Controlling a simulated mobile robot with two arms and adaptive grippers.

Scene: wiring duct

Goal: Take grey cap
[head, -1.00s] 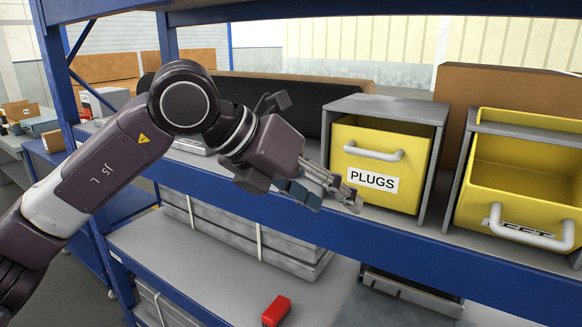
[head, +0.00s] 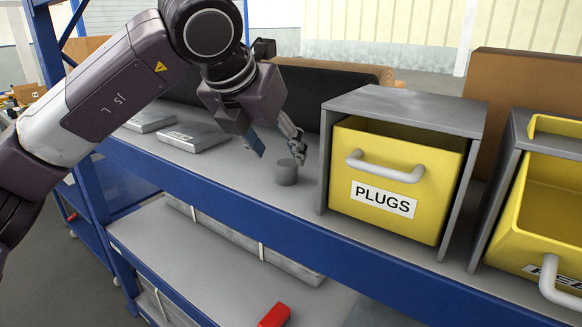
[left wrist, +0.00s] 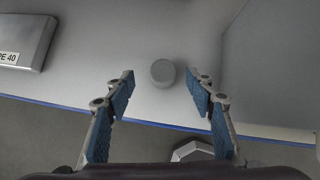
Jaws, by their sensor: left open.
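The grey cap (head: 286,172) is a small round cylinder standing on the shelf, just left of the grey housing of the PLUGS drawer. My left gripper (head: 277,152) is open and empty, above and a little to the left of the cap in the head view. In the left wrist view the cap (left wrist: 163,72) lies beyond the fingertips, between the lines of the two blue-padded fingers (left wrist: 160,85). The fingers do not touch it. My right gripper is not in view.
The yellow PLUGS drawer (head: 390,215) sits in its grey housing (head: 410,108) right of the cap. Another yellow drawer (head: 545,215) stands farther right. Flat grey boxes (head: 190,137) lie left on the shelf. A red object (head: 274,315) lies on the lower shelf.

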